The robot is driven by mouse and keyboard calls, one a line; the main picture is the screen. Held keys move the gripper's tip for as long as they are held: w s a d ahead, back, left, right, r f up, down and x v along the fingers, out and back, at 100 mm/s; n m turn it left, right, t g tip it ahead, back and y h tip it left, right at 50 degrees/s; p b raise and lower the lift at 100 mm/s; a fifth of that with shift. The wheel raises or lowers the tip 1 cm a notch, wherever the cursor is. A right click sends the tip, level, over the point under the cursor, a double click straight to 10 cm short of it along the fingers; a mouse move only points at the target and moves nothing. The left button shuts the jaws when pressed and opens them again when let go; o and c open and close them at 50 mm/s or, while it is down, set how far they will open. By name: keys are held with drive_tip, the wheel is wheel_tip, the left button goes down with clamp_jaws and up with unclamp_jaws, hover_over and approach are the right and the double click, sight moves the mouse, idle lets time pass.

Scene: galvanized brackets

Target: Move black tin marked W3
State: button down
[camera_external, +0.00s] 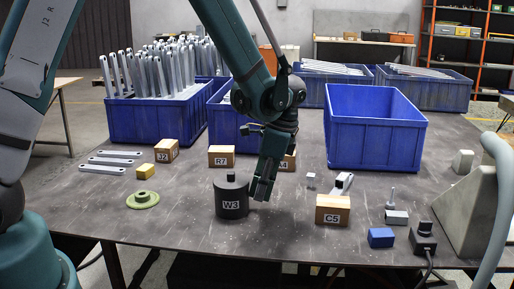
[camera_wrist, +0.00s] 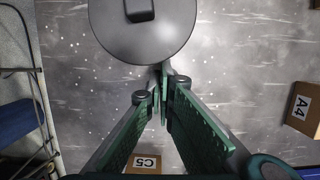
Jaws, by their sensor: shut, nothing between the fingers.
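The black tin marked W3 (camera_external: 232,203) stands upright on the dark table, a round tin with a small knob on its lid. In the wrist view its round lid (camera_wrist: 162,38) fills the top centre, with the knob near the top edge. My gripper (camera_external: 262,194) points down just to the right of the tin in the external view. In the wrist view its fingers (camera_wrist: 162,78) come together just below the lid's edge, shut and empty. I cannot tell whether a finger touches the tin.
Boxes C5 (camera_external: 333,210), R7 (camera_external: 221,157), R2 (camera_external: 166,150) and A4 (camera_wrist: 302,108) stand around. A flat green disc (camera_external: 143,201) lies left of the tin. An empty blue bin (camera_external: 375,145) stands behind right; a bracket-filled bin (camera_external: 155,123) stands behind left. The front-left table is clear.

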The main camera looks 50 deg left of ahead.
sight(237, 177)
drive_tip(key=s+a, duration=0.9)
drive_tip(key=shift+s+a+b, duration=0.1)
drive_tip(key=shift+b, duration=0.25)
drive_tip(key=shift+w+d, duration=0.5)
drive_tip(key=shift+w+d+r, duration=0.15)
drive_tip(key=shift+w+d, duration=0.85)
drive_tip(key=p+v, duration=0.2)
drive_tip(key=v, duration=0.7)
drive_tip(key=shift+r, duration=0.4)
drive_tip(key=s+d+m+t+p, duration=0.2)
drive_tip(key=s+d+m, duration=0.8)
drive_tip(key=s, duration=0.3)
drive_tip(key=shift+d+f+y+p, duration=0.2)
drive_tip(key=shift+d+y+p, duration=0.15)
drive_tip(key=shift+y, duration=0.05)
